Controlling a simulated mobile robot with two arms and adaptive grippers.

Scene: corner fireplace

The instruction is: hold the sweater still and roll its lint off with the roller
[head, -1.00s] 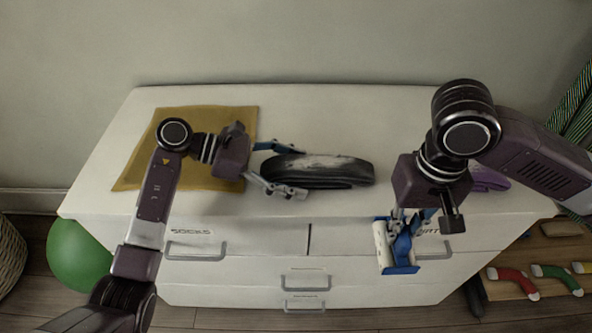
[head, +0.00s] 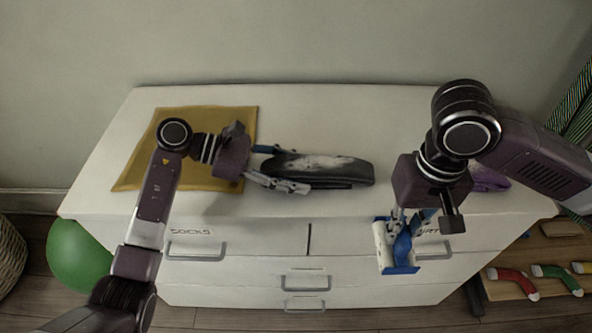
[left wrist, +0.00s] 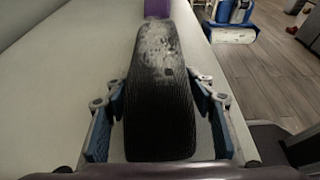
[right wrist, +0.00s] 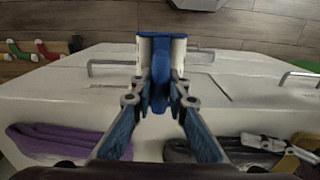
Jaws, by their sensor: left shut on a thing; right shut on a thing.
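The black folded sweater (head: 335,172) lies on top of the white dresser, with pale lint along its upper face. It fills the middle of the left wrist view (left wrist: 160,95). My left gripper (head: 285,170) has its fingers on both sides of the sweater's left end and is shut on it. My right gripper (head: 412,222) is shut on the blue and white lint roller (head: 397,247), held in front of the dresser's front edge, apart from the sweater. The roller also shows in the right wrist view (right wrist: 161,65).
A mustard cloth (head: 190,130) lies flat at the left of the dresser top (head: 330,110). A purple folded garment (head: 490,180) lies on the right, partly behind my right arm. A green ball (head: 78,255) is on the floor at left. The dresser top behind the sweater is clear.

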